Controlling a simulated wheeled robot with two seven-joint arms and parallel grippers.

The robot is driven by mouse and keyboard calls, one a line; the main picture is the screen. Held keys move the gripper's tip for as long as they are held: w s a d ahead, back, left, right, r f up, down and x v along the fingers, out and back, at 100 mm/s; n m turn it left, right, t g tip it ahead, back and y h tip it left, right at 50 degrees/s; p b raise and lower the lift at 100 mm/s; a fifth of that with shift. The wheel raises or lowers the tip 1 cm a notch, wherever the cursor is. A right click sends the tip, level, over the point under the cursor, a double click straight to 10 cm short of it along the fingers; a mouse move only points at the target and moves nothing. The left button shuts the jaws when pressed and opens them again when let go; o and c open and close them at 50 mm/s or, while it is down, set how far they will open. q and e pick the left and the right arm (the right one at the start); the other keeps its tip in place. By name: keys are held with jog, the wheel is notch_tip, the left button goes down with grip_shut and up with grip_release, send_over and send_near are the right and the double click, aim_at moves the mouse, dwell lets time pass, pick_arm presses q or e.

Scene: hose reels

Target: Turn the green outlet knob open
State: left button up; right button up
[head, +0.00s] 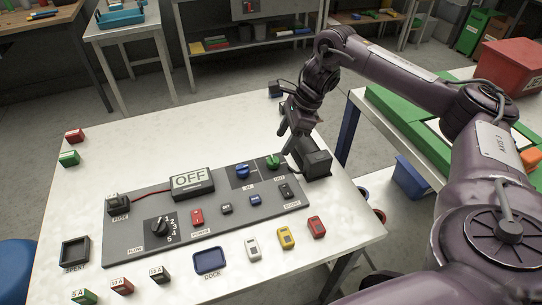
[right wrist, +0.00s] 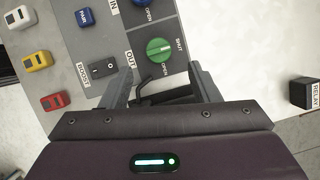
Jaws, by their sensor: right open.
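The green outlet knob (head: 273,161) sits on a dark plate labelled OUT at the far right of the grey panel (head: 150,200). In the right wrist view the green knob (right wrist: 159,50) is round with a pale grip bar and lies just past my fingertips, roughly between them. My left gripper is not in view.
A blue knob (head: 243,171) labelled IN is left of the green one. An OFF display (head: 192,183), switches and colored blocks fill the panel and table front. The table's left back is mostly clear.

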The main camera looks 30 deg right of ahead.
aim_at(274, 158)
jog(key=shift+p+x, duration=0.65)
jog(key=shift+x, duration=3.05)
jog(key=shift+s, duration=0.1)
jog(key=c, duration=1)
